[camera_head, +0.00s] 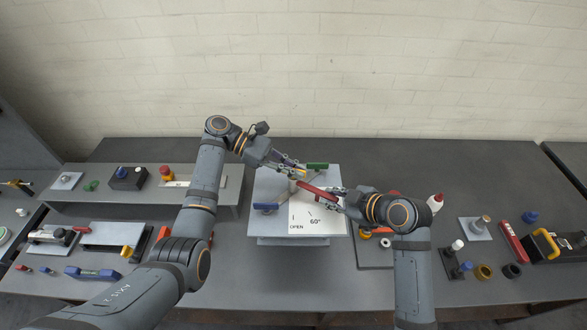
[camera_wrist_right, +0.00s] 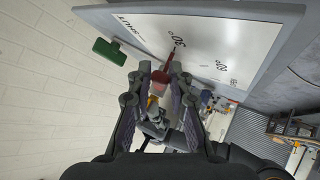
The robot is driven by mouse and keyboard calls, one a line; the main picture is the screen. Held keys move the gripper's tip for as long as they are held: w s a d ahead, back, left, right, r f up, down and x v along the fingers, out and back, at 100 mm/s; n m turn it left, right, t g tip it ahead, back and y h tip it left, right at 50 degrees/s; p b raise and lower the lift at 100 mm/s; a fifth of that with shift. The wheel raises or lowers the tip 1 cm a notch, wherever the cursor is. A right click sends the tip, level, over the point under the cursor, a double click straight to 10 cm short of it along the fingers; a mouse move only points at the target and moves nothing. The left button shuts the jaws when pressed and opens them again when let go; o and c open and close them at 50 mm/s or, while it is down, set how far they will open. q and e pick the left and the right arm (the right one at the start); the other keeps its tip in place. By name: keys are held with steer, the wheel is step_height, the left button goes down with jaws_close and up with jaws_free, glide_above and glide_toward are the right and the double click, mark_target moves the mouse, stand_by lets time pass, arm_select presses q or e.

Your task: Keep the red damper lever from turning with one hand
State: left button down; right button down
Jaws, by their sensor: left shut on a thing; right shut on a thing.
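The red damper lever (camera_head: 317,190) lies across a white dial plate (camera_head: 312,228) marked OPEN and 60°. My right gripper (camera_head: 343,196) is shut on the red lever from the right; in the right wrist view the red piece (camera_wrist_right: 159,80) shows between its fingers, with a thin red tip beside the 30 mark. My left gripper (camera_head: 294,171) is shut on a small part near the lever's upper left end. That part is mostly hidden by its fingers. A green grip (camera_head: 317,166) sits at the plate's back edge and a blue grip (camera_head: 265,207) at its left.
A raised grey shelf (camera_head: 231,186) at left holds a red-topped button (camera_head: 166,173) and small parts. A white bottle (camera_head: 435,202), yellow-black case (camera_head: 545,245) and several rings and knobs stand at right. The back of the bench is clear.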

arm_select(q)
steer(key=shift+a+f+m+g+y, duration=0.2)
steer(key=shift+m+g+y, duration=0.3)
steer(key=shift+m+g, duration=0.5)
steer(key=c, duration=1.4)
jaws_free()
steer(key=shift+c, duration=0.2)
steer(key=shift+d+r, duration=0.1)
